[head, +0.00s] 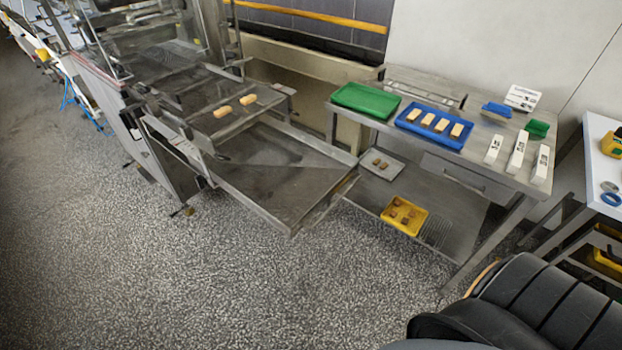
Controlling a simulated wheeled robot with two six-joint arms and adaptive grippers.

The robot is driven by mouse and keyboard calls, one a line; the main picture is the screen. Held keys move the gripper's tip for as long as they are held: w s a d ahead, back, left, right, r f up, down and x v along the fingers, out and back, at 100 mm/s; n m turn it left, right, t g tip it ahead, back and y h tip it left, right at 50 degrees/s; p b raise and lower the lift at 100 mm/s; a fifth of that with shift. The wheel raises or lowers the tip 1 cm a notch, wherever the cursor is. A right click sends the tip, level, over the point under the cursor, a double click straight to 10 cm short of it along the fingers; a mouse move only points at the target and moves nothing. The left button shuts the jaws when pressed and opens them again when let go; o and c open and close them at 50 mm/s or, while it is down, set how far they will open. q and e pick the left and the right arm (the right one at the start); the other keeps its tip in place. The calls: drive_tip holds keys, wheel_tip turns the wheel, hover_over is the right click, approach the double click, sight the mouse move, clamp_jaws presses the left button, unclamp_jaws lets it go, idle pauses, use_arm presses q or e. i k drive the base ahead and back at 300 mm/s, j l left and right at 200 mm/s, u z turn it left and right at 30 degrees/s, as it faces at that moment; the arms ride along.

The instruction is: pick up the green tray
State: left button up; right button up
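The green tray (366,99) lies flat and empty at the left end of a steel table, beside a blue tray (435,125) that holds several light bars with dark parts. Neither of my grippers shows in the head view. Nothing touches the green tray except the table under it.
The steel table (478,163) also bears white boxes (516,150), a small green bin (538,129) and a blue container (497,110). Its lower shelf holds a yellow tray (404,216) and a grey tray (382,165). The enrober machine (270,165) stands left. Speckled floor (290,290) in front is clear.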

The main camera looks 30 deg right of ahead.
sight(376, 102)
drive_tip(key=z, duration=1.3)
